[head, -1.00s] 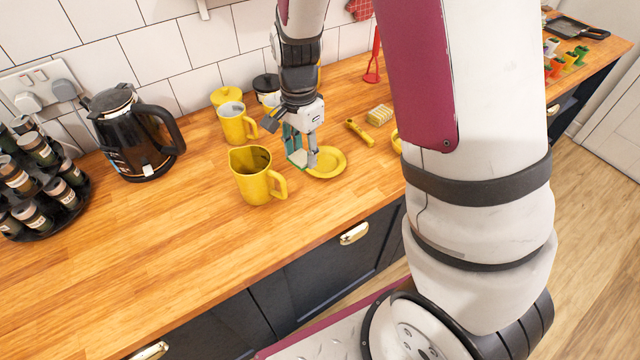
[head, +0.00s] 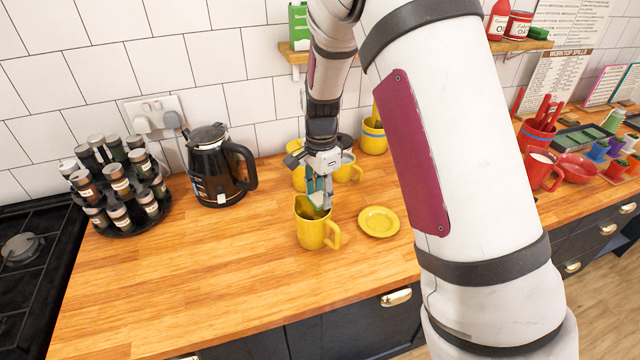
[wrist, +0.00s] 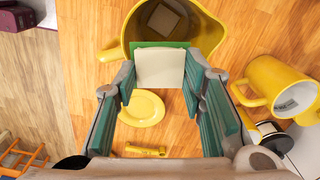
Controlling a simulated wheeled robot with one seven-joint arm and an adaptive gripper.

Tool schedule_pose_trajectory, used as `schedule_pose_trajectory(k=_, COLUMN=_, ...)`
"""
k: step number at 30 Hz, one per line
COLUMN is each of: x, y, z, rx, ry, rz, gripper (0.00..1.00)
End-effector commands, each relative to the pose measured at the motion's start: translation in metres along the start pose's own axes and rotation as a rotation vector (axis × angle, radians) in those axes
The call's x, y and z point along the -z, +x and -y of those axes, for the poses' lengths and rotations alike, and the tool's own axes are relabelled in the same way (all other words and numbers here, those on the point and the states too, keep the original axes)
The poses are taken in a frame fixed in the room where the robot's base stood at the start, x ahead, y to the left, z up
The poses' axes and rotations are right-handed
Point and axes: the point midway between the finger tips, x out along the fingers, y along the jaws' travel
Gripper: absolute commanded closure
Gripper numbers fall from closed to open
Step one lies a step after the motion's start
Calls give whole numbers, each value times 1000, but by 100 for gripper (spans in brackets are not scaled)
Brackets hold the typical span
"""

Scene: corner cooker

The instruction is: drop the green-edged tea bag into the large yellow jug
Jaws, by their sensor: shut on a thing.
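My gripper (head: 318,196) is shut on the green-edged tea bag, a pale square (wrist: 160,70) with a green strip along its far edge in the wrist view. The large yellow jug (head: 312,232) stands upright on the worktop, its handle to the right in the head view. My fingertips are just above its mouth in that view. In the wrist view the jug (wrist: 122,40) is at the top, and the tea bag's green edge overlaps its near rim. A brownish square (wrist: 165,20) shows inside the jug. My fingers partly hide the jug's mouth in the head view.
A yellow saucer (head: 379,221) lies right of the jug. A black kettle (head: 217,170) and a spice rack (head: 115,190) stand left. The worktop's front left is clear.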

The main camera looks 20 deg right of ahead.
Motion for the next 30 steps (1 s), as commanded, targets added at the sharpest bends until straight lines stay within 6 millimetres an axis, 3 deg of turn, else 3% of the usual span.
schedule_pose_trajectory(k=5, x=0, y=10, z=0, rx=-1, ry=0, rz=0, gripper=73)
schedule_pose_trajectory(k=14, x=0, y=12, z=0, rx=0, ry=0, rz=0, gripper=73)
schedule_pose_trajectory(k=15, x=0, y=12, z=0, rx=0, ry=0, rz=0, gripper=56)
schedule_pose_trajectory(k=18, x=0, y=11, z=0, rx=0, ry=0, rz=0, gripper=39)
schedule_pose_trajectory(k=30, x=0, y=4, z=0, rx=2, ry=0, rz=0, gripper=39)
